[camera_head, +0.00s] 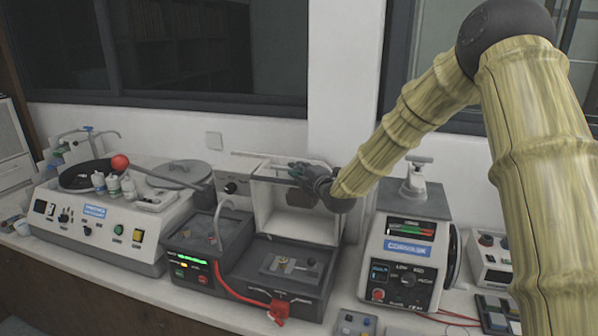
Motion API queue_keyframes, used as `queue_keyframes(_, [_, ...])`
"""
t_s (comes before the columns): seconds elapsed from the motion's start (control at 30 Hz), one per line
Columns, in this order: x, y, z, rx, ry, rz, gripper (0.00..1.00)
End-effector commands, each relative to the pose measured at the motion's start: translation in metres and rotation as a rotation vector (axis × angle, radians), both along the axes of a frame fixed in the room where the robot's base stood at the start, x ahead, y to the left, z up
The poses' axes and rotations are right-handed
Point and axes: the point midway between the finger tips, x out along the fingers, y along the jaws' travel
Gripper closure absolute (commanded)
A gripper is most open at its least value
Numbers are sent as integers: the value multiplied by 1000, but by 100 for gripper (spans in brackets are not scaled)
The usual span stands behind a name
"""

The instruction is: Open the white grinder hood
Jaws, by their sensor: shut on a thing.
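The white grinder hood (310,226) stands raised at the back of the dark grinder base (262,250), and its hollow inside faces the front. The open base below shows a grey metal vise plate (290,266). My gripper (292,171) is at the hood's upper edge, reached from the right, and is shut on the hood. The fingertips are small and dark here, so the exact grip spot is hard to make out. My wrist hides part of the hood's upper right.
A polishing machine with a red-ball lever (120,162) stands at the left. A white boxed machine with dials (405,262) stands close on the right. A red hose (245,298) runs along the grinder's front. A wall and windows are behind.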

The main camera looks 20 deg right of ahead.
Motion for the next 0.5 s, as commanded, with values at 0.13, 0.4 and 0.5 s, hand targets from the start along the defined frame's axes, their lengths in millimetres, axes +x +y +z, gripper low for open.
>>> queue_keyframes(0.13, [-8,7,-7,-20,-24,2,100])
queue_keyframes(0.4, [-23,17,-7,-61,-84,2,100])
queue_keyframes(0.5, [-29,21,-8,-74,-104,2,100])
